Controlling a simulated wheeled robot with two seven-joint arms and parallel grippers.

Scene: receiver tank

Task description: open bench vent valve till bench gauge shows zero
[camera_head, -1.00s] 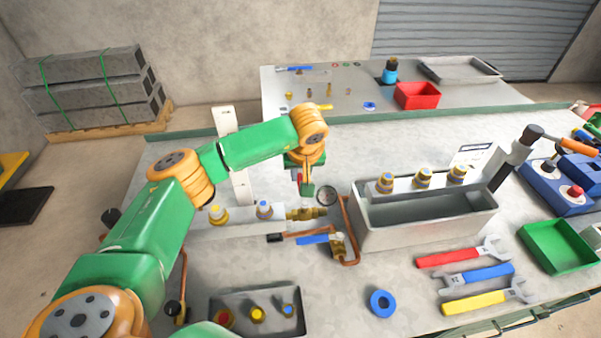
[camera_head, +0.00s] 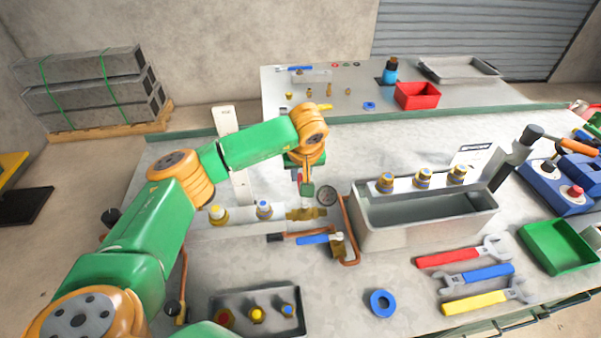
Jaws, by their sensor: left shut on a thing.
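A small round gauge (camera_head: 327,195) stands on the bench at the brass fitting (camera_head: 306,213); its needle is too small to read. My left gripper (camera_head: 306,190) points down just left of the gauge, shut on a small part there. The gripper hides most of that part, so I cannot tell how far it is turned. A valve with a blue lever (camera_head: 314,239) sits in front, on the copper pipe (camera_head: 350,240). My right gripper is not in view.
A grey metal tank (camera_head: 425,225) with brass fittings along its back stands right of the gauge. Red, blue and yellow wrenches (camera_head: 475,278) lie in front of it. A blue ring (camera_head: 382,303) and a dark tray (camera_head: 258,312) of fittings are nearer. Bare bench lies between them.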

